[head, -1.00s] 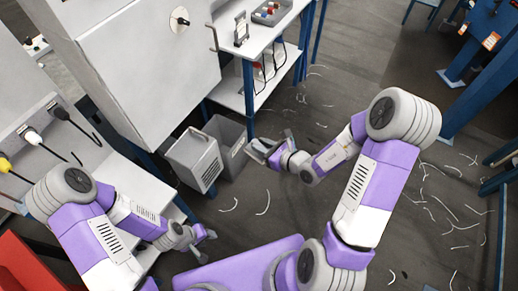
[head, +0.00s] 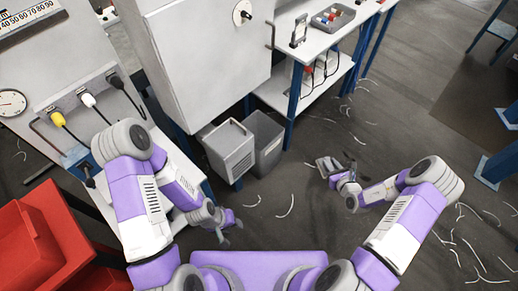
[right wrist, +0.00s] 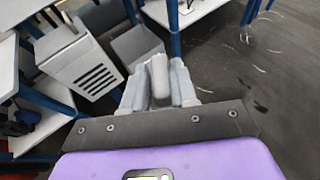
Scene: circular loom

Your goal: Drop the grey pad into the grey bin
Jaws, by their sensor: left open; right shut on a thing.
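The grey pad (head: 326,165) is held in my right gripper (head: 336,175), which is shut on it. In the right wrist view the pad (right wrist: 158,75) stands nearly edge-on between the fingers, partly hidden by them. The grey bin (head: 268,145) stands open-topped on the floor, to the left of the pad with a gap between them. The bin also shows in the right wrist view (right wrist: 138,45), beyond and left of the fingertips. My left gripper (head: 231,225) is open and empty, low at the centre left.
A grey vented box (head: 231,153) sits directly left of the bin. A white shelf table with blue legs (head: 295,90) stands behind the bin. Red containers (head: 45,245) are at the lower left. The floor right of the bin is open, with scattered pale strands.

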